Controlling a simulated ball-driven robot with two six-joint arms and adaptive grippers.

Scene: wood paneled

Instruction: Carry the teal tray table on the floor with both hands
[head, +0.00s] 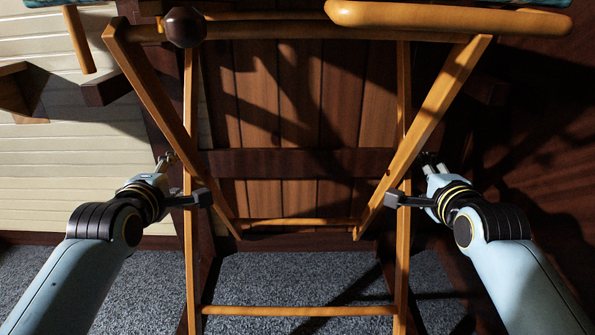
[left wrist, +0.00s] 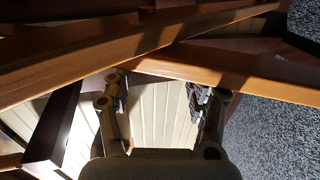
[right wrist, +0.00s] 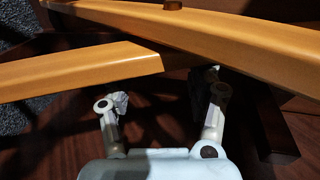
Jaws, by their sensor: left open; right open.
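The tray table stands on crossed light-wood legs, with its front legs (head: 191,250) near me and slanting legs (head: 435,100) crossing them. Only slivers of its teal patterned top (head: 500,2) show at the upper edge. My left gripper (head: 186,179) is open at the left upright leg, one finger crossing in front of it. The left wrist view shows the leg (left wrist: 245,82) at the fingertips. My right gripper (head: 414,178) is open at the right upright leg (head: 403,265); in the right wrist view a leg (right wrist: 70,72) lies close by its fingertips. I cannot tell whether either gripper touches wood.
A lower crossbar (head: 298,310) joins the front legs near the grey carpet (head: 290,275). Dark wood panelling (head: 290,110) stands behind the legs. A rounded wooden bar (head: 440,17) and a dark knob (head: 184,27) are at the top. Pale planks (head: 60,170) lie left.

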